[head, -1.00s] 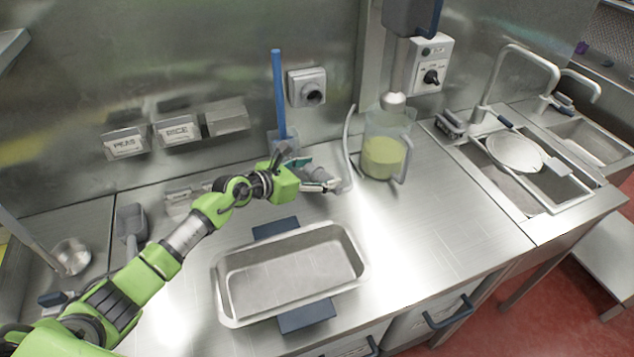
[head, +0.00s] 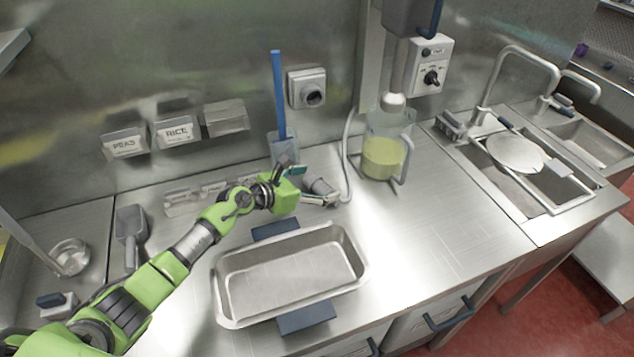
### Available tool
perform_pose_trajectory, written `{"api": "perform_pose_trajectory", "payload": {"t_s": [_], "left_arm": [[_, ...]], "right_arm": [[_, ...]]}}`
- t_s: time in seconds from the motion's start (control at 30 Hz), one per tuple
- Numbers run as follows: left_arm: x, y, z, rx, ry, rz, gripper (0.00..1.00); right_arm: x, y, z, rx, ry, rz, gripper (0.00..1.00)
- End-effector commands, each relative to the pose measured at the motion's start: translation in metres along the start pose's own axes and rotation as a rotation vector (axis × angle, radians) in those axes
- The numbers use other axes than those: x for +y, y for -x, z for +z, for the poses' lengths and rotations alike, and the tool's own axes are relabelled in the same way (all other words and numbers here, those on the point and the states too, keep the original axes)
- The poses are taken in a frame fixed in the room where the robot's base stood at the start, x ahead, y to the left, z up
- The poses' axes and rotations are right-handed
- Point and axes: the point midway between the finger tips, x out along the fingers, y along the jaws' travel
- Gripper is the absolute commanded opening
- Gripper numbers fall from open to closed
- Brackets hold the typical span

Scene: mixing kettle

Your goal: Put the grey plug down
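The grey plug (head: 321,186) is on the steel counter below the wall socket (head: 312,93), with its grey cable rising behind it to the right. My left gripper (head: 309,185) is just in front of and to the left of the plug. Its fingers are spread apart, one at the upper left and one low in front of the plug. The plug shows beyond them; any slight contact is too small to tell. My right gripper is not in view.
A jug of green liquid (head: 382,158) stands right of the plug under the mixer. An empty steel tray (head: 222,292) is in front, on dark blue pads. A blue-handled tool (head: 279,95) stands in a holder behind. The counter right of the tray is clear.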

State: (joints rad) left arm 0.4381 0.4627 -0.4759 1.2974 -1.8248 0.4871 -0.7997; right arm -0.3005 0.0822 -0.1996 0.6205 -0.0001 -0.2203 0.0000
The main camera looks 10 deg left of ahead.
Motion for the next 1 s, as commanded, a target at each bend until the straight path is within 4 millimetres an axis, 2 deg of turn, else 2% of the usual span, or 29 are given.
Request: {"api": "perform_pose_trajectory", "payload": {"t_s": [0.27,0.37,0.7,0.83,1.0], "left_arm": [[0.001,0.006,0.002,0.001,-0.001,0.001,0.86],[0.001,0.021,0.001,0.002,-0.003,0.002,0.86],[0.0,0.09,0.0,0.003,-0.004,0.0,0.86],[0.001,0.109,0.0,0.001,-0.001,0.0,0.86],[0.0,0.12,0.002,0.0,-0.001,-0.001,0.86]], "right_arm": [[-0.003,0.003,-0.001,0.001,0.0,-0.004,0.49],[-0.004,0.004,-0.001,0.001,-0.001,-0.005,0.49],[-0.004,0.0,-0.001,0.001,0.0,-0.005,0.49],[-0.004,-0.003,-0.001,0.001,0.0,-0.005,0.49],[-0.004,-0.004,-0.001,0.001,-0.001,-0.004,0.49]]}}
